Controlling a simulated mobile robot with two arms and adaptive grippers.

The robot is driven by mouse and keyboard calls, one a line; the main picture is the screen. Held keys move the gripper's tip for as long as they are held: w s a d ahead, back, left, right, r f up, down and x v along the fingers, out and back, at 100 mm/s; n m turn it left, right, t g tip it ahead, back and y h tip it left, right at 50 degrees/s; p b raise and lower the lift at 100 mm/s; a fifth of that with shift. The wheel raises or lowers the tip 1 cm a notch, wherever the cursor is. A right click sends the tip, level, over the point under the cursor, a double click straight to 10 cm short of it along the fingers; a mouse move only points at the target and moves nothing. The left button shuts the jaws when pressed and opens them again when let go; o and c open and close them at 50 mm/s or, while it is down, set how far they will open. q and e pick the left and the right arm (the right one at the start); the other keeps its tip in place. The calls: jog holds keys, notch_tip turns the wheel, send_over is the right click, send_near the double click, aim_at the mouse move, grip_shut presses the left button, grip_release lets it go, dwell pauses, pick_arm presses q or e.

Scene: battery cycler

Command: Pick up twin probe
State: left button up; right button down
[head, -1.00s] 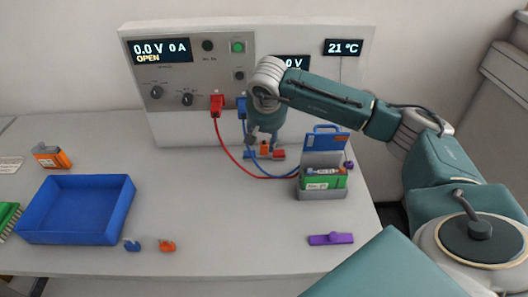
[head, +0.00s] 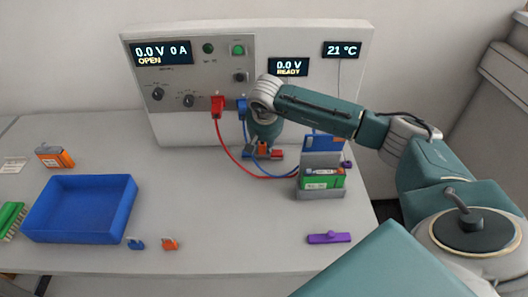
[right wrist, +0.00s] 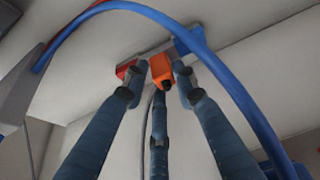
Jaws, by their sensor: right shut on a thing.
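The twin probe (head: 248,154) lies at the foot of the cycler panel. It has an orange middle grip with a red end and a blue end, and its orange grip shows in the right wrist view (right wrist: 161,69). My right gripper (head: 263,146) points down from above, its fingers shut around the orange grip. In the right wrist view the dark fingers (right wrist: 160,84) close on the grip from several sides. I cannot tell whether the probe is clear of the table. My left gripper is not in view.
The red lead (head: 224,141) and blue lead (head: 249,143) run from the panel (head: 180,122) to the green battery's grey holder (head: 319,193), right of the probe. A blue tray (head: 82,233) and small clips lie left. A purple piece (head: 329,238) lies in front. The table's middle is clear.

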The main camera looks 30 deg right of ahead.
jog(key=shift+s+r+b, duration=0.1)
jog(key=shift+r+b, duration=0.1)
jog(key=shift+b, duration=0.4)
notch_tip(320, 180, up, 6)
jog(key=b, duration=0.3)
jog(key=s+a+b, duration=0.2)
jog(key=s+a, duration=0.3)
jog(key=s, duration=0.3)
jog(key=s+a+b, duration=0.2)
jog(key=s+a, duration=0.3)
jog(key=s, duration=0.4)
jog(key=shift+a+r+b, duration=0.25)
jog(key=shift+r+b, duration=0.05)
jog(key=shift+w, duration=0.1)
